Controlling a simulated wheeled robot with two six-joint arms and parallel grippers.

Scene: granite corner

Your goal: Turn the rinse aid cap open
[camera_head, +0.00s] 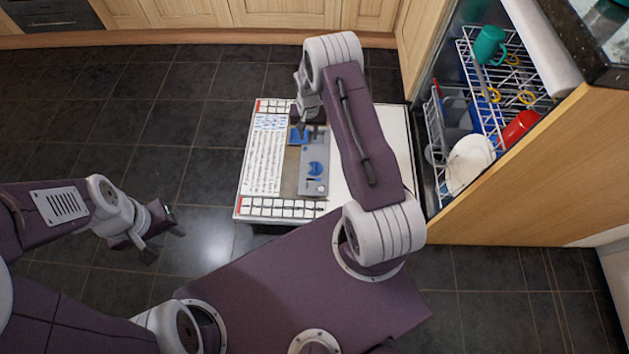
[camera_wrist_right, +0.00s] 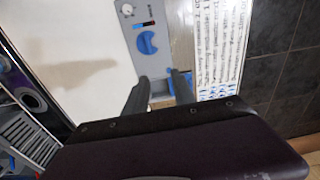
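The grey dispenser panel (camera_head: 314,185) lies in the open dishwasher door. On it is a round blue part (camera_head: 316,169) that looks like the rinse aid cap; in the right wrist view it shows as a blue crescent (camera_wrist_right: 146,43). A blue square part (camera_head: 294,135) sits at the panel's far end. I cannot tell whether the fingers touch the panel. My left gripper (camera_head: 165,240) is open and empty above the floor.
The door (camera_head: 390,150) lies flat, with printed text along its left. To the right, the dishwasher rack (camera_head: 487,105) holds a green mug (camera_head: 489,44), a red item (camera_head: 521,127) and a white plate (camera_head: 468,163). A wooden cabinet side stands at right. Dark floor tiles are clear at left.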

